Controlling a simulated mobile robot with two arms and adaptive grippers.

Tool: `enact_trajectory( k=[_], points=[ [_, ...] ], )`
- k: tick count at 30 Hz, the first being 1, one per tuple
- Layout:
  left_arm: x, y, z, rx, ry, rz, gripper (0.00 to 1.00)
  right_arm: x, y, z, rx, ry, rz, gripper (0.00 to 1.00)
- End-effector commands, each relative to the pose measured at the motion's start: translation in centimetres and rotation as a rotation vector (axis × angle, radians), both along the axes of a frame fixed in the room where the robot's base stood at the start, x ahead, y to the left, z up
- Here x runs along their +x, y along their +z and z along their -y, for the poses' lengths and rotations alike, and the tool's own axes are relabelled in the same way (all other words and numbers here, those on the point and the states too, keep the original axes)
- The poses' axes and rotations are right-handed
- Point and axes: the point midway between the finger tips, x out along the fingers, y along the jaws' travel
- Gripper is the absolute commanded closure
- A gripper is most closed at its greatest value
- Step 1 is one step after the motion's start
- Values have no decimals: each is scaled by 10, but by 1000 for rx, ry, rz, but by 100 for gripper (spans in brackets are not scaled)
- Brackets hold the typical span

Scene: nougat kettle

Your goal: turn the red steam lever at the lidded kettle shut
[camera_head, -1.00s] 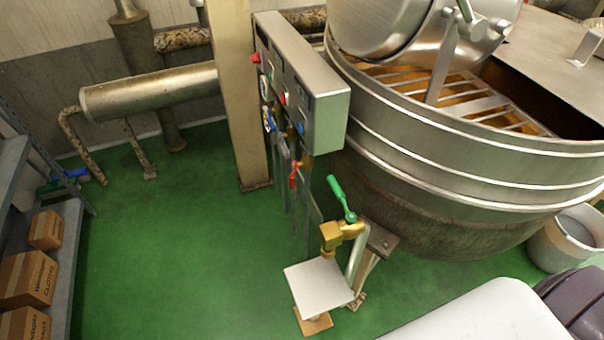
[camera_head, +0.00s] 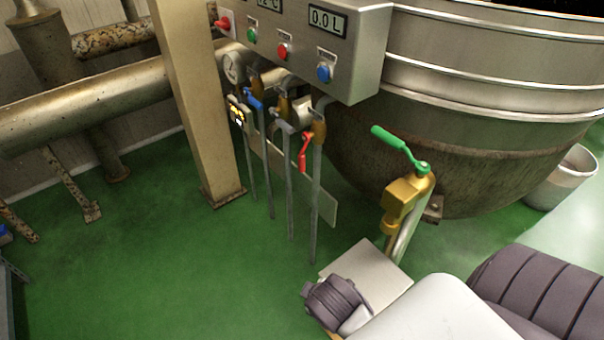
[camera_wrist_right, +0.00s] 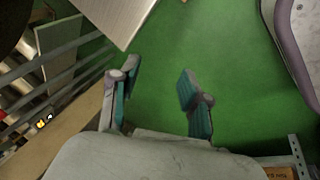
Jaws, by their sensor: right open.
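The red steam lever (camera_head: 305,152) hangs from a brass valve on a grey pipe below the control panel in the head view. It points down, slightly tilted to the left. The large steel kettle (camera_head: 470,110) stands to its right, with its top out of the picture. My right arm comes in at the bottom of the head view, with its gripper out of that view. In the right wrist view my right gripper (camera_wrist_right: 160,98) is open, with only green floor between its fingers. The lever cannot be made out there. My left gripper is in neither current view.
A brass valve with a green lever (camera_head: 400,148) stands right of the red lever, above a pale square plate (camera_head: 375,272). A blue-handled valve (camera_head: 253,99) hangs left of it. The control panel (camera_head: 365,60) overhangs the pipes. A beige post (camera_head: 196,100) stands left. Green floor in front is clear.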

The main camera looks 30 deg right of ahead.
Motion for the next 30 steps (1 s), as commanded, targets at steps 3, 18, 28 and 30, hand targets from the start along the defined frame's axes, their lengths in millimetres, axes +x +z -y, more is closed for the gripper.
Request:
enact_trajectory(
  k=[3, 18, 28, 30],
  points=[
    [-4, 6, -1, 0, 0, 8, 60, 28, 1, 17, -227, 158, -6, 54],
    [-7, 15, -1, -1, 1, 13, 60, 183, 97, 46, -1582, 865, -508, 54],
    [7, 16, 3, -13, -5, 76, 60, 212, 122, 49, -1805, 918, -682, 54],
    [17, 18, 6, -25, -8, 128, 60, 219, 122, 58, -1804, 918, -680, 54]
  ],
)
